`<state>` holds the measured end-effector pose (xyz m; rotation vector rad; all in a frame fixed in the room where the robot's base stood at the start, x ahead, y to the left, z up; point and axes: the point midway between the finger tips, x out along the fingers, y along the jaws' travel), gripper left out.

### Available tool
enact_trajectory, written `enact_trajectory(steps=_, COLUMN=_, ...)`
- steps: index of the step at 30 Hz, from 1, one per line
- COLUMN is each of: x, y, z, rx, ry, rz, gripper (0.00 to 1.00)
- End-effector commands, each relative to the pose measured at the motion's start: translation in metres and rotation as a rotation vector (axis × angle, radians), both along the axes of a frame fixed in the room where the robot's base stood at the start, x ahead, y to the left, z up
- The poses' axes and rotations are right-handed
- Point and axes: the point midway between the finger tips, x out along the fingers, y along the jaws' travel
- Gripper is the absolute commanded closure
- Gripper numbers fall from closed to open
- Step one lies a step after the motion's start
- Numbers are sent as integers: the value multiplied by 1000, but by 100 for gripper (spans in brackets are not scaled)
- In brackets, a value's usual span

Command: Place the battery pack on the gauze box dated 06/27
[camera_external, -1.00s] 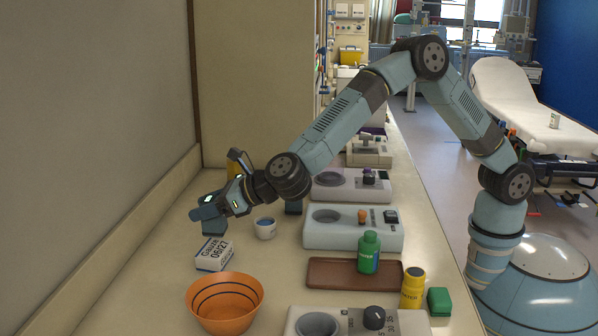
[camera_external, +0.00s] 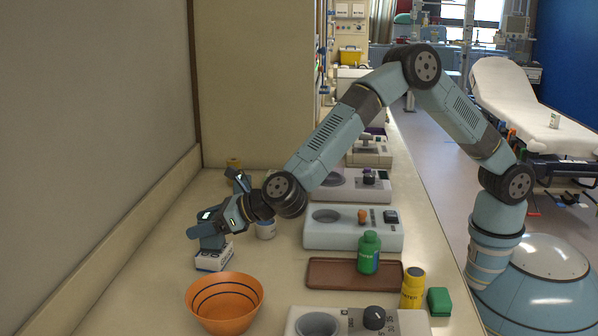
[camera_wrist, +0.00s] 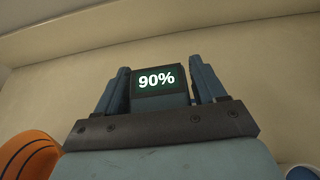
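The battery pack (camera_wrist: 157,82) is a dark block with a lit display reading 90%. In the wrist view it sits between the two blue fingers of my gripper (camera_wrist: 159,75), which is shut on it. In the external view the pack (camera_external: 212,240) is just over the white gauze box (camera_external: 212,260), upright and low. I cannot tell whether it touches the box top. The pack and my gripper (camera_external: 215,213) hide the upper part of the box and most of its label; the date 06/27 was readable on it a second ago.
An orange bowl (camera_external: 224,304) stands close in front of the gauze box. Grey devices (camera_external: 353,238), a brown tray (camera_external: 330,275) and bottles fill the right side. A wall runs along the left.

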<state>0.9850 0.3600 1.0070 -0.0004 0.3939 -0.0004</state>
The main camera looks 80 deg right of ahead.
Motion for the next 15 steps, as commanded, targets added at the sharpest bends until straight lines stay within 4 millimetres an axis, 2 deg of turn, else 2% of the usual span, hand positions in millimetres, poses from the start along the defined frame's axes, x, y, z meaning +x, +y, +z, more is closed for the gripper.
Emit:
enact_trajectory(steps=1, x=0, y=0, z=0, rx=0, ry=0, rz=0, gripper=25)
enact_trajectory(steps=4, x=0, y=0, z=0, rx=0, ry=0, rz=0, gripper=17)
enact_trajectory(steps=12, x=0, y=0, z=2, rx=0, ry=-1, rz=0, gripper=17)
enact_trajectory(steps=15, x=-6, y=0, z=5, rx=0, ry=0, rz=1, gripper=17)
